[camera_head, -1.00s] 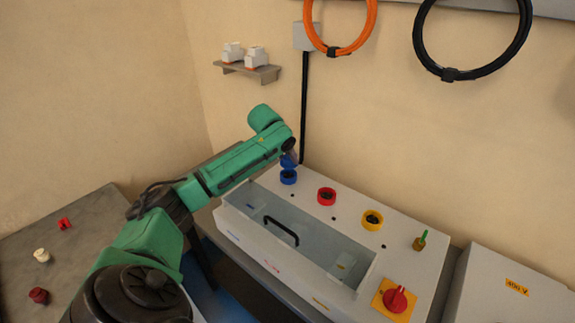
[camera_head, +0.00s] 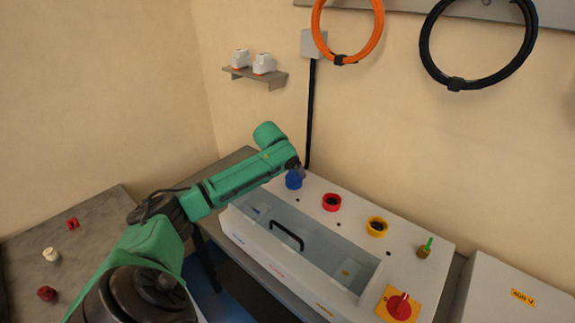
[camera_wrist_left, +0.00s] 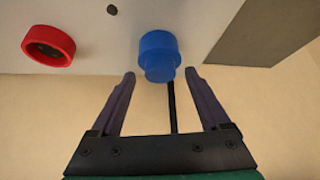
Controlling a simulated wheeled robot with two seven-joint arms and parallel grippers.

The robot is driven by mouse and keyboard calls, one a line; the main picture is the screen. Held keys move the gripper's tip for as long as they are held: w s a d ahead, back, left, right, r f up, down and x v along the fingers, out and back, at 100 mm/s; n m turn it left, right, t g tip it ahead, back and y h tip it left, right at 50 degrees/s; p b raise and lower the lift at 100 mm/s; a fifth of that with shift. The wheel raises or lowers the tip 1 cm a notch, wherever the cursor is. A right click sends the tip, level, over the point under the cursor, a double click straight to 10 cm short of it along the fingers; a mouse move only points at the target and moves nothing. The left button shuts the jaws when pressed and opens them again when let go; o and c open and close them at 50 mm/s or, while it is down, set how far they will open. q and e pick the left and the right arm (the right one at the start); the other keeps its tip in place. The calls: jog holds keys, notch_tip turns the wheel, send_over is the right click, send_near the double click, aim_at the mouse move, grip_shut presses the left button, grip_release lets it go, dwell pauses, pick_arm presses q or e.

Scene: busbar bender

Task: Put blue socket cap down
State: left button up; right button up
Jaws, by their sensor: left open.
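The blue socket cap (camera_head: 294,180) sits on the blue socket at the far left end of the white bender housing (camera_head: 255,233). In the left wrist view the blue socket cap (camera_wrist_left: 159,66) shows as a narrower blue piece against the wider blue socket ring (camera_wrist_left: 157,44). My left gripper (camera_wrist_left: 160,74) is open, with one dark fingertip on each side of the cap and a gap on both sides. In the head view my left gripper (camera_head: 297,171) is small and partly hidden by its arm. My right gripper is not in view.
Red and white small parts lie on the grey table (camera_head: 100,225) at left.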

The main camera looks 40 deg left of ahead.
pick_arm(q)
jog(key=b+v, duration=0.2)
jog(key=v, duration=0.8)
jog(key=shift+s+r, duration=0.15)
jog(key=shift+r, duration=0.1)
jog(key=shift+d, duration=0.1)
